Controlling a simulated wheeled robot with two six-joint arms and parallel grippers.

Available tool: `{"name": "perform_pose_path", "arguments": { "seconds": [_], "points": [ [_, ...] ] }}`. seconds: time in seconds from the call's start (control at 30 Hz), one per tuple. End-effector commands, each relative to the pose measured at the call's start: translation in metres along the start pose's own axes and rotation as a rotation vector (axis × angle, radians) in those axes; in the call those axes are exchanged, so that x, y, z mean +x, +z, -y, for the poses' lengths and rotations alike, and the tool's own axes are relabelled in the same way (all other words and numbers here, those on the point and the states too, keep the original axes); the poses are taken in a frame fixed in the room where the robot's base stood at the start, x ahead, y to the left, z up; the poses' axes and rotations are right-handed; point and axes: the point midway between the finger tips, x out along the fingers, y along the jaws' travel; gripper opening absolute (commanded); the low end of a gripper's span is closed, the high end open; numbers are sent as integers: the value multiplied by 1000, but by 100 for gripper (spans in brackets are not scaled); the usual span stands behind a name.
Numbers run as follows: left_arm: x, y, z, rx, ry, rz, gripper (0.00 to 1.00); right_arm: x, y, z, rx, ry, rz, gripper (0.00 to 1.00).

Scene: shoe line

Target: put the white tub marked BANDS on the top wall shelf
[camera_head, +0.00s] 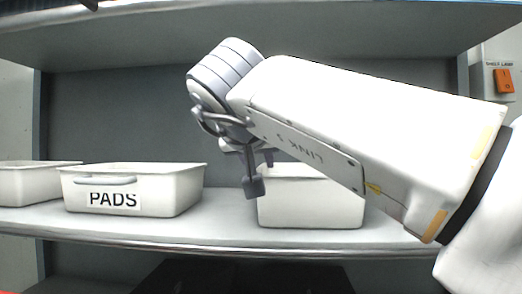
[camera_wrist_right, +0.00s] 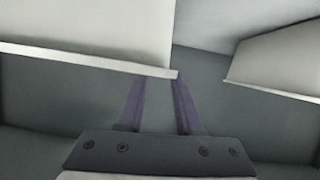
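A white tub (camera_head: 312,211) stands on the middle shelf, right of centre. My right arm covers its upper right part, and no lettering shows on the part in view, so I cannot read whether it is marked BANDS. My right gripper (camera_head: 261,172) is at the tub's upper left front corner, fingers pointing down. In the right wrist view the two fingers (camera_wrist_right: 160,92) are apart, and a white tub's rim (camera_wrist_right: 90,60) crosses at their tips. I cannot tell whether they touch it. My left gripper is not in view.
A white tub marked PADS (camera_head: 190,190) stands to the left on the same shelf (camera_head: 225,225), with another white tub (camera_head: 35,185) at the far left. An upper shelf (camera_head: 300,20) runs overhead. An orange switch (camera_head: 504,81) is on the right wall.

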Motion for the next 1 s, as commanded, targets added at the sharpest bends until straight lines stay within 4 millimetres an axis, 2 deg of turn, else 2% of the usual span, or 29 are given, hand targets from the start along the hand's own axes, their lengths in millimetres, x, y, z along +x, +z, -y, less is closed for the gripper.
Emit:
{"name": "perform_pose_path", "arguments": {
  "seconds": [0.2, 0.4, 0.6, 1.0],
  "points": [
    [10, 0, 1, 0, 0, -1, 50, -50, 1, 2, 2, -8, -3, 35],
    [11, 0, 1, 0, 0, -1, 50, -84, 0, 1, 0, -6, -2, 35],
    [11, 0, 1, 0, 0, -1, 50, -98, 0, 0, 1, -1, 0, 35],
    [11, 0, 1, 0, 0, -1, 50, -98, 0, 0, 0, 0, 0, 35]
  ]
}}
